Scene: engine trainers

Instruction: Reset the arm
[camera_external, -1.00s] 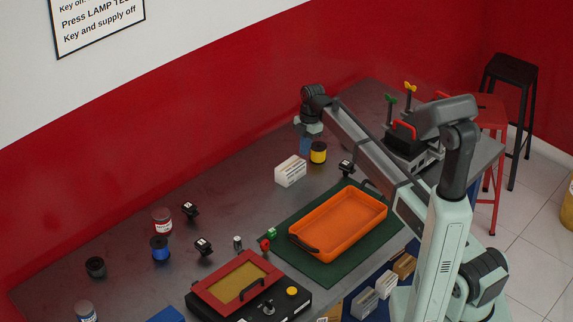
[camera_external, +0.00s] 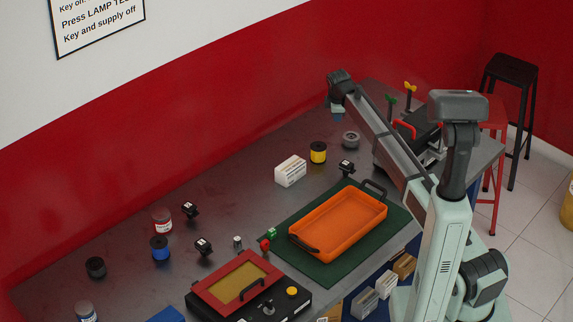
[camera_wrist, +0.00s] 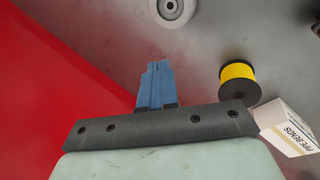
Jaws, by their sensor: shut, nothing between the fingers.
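My gripper shows in the wrist view as blue fingers (camera_wrist: 157,66) pressed together, with nothing between them. It hangs above the bare metal bench. In the external view my arm reaches toward the back of the bench, near the red wall.
A grey round part (camera_external: 351,139), a yellow spool (camera_external: 318,152) and a white box (camera_external: 290,171) stand near my gripper. An orange tray (camera_external: 340,226) lies on a green mat (camera_external: 322,272).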

